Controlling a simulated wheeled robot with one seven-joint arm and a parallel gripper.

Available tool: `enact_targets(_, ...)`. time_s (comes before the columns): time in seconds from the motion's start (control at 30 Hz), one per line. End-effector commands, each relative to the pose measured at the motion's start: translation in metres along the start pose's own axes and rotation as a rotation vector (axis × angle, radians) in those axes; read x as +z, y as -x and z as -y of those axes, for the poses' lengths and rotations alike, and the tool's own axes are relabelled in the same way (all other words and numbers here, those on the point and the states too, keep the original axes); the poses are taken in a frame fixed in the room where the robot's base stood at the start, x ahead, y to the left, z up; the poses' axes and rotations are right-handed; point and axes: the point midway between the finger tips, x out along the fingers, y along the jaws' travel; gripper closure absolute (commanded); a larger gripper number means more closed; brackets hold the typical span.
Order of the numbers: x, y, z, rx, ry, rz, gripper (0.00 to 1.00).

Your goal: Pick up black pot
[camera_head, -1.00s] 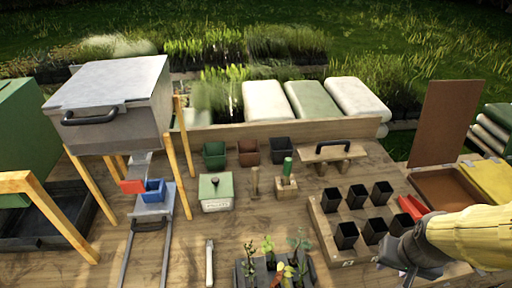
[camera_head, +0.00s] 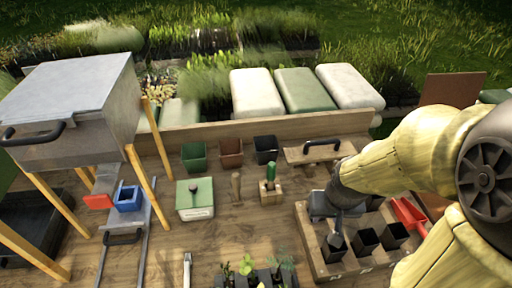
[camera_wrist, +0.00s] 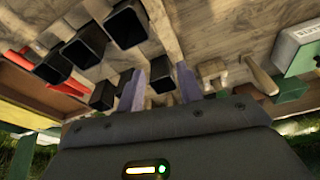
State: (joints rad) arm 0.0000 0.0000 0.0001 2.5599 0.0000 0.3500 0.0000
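Several small square black pots stand in a wooden tray (camera_head: 305,240) at the right of the bench; a front-left black pot (camera_head: 333,247) shows in the head view. The back row is partly hidden by my arm. My gripper (camera_head: 338,226) is over the tray, its fingers pointing down close to the front-left pot; I cannot tell whether they touch it. The wrist view shows the two pale fingers apart (camera_wrist: 163,88) and several black pots (camera_wrist: 125,26) beside them. Another black pot (camera_head: 265,149) stands at the back of the bench.
A green pot (camera_head: 194,156) and a brown pot (camera_head: 230,152) stand left of the back black pot. A handled wooden tool (camera_head: 320,150) lies behind the tray. A red scoop (camera_head: 409,214) is at its right. Seedlings (camera_head: 249,268) stand at the front.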

Motion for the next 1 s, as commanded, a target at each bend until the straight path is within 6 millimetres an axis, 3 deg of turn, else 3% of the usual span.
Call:
enact_targets(0.33, 0.000, 0.000, 0.000, 0.000, 0.000, 0.000, 0.62)
enact_targets(0.53, -0.014, -0.001, 0.003, -0.002, 0.007, -0.006, 0.22)
enact_targets(0.67, -0.048, -0.003, 0.011, -0.008, 0.025, -0.020, 0.00)
enact_targets(1.0, -0.172, -0.022, 0.046, -0.028, 0.086, -0.076, 0.00)
